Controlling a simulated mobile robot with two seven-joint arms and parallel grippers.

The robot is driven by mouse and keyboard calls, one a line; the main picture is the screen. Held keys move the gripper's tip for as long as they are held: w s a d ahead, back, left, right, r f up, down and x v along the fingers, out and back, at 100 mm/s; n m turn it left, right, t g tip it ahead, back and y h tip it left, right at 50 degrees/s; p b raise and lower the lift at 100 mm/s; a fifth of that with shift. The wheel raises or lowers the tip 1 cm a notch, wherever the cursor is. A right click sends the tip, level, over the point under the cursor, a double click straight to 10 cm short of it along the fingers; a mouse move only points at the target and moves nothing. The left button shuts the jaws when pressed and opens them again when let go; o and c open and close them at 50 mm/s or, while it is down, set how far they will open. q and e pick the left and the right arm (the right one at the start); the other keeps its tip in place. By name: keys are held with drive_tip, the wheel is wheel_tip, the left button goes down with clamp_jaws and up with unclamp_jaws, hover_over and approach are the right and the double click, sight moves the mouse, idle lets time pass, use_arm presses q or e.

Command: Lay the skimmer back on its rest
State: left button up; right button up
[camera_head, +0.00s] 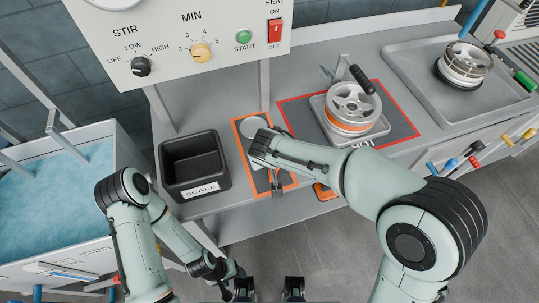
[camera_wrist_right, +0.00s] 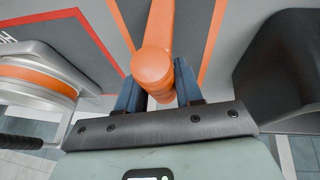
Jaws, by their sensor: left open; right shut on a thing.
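My right gripper (camera_wrist_right: 158,92) is shut on the orange handle of the skimmer (camera_wrist_right: 153,66), which passes between its blue fingers. In the head view the skimmer's round pale head (camera_head: 252,125) shows just past the right gripper, which hides most of the handle. The rest appears to be the grey pad with an orange border (camera_head: 238,140), and the skimmer is over it. It also shows in the right wrist view (camera_wrist_right: 193,30). I cannot tell whether the skimmer touches the pad. My left gripper (camera_head: 268,290) is open and empty at the bottom of the head view, over the floor.
A black scale bin (camera_head: 194,165) stands left of the pad. A wheel (camera_head: 354,104) sits in a tray on a red-bordered mat (camera_head: 400,122) to the right. Another wheel (camera_head: 465,62) sits in a steel tray (camera_head: 410,60). A control panel (camera_head: 180,35) overhangs the back.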

drive_tip(key=shift+f, duration=0.15)
drive_tip(key=o, duration=1.1)
drive_tip(key=shift+s+r, duration=0.1)
drive_tip(key=shift+r, duration=0.3)
drive_tip(key=v, duration=1.1)
drive_tip(key=shift+s+r, duration=0.2)
drive_tip(key=shift+r, duration=0.05)
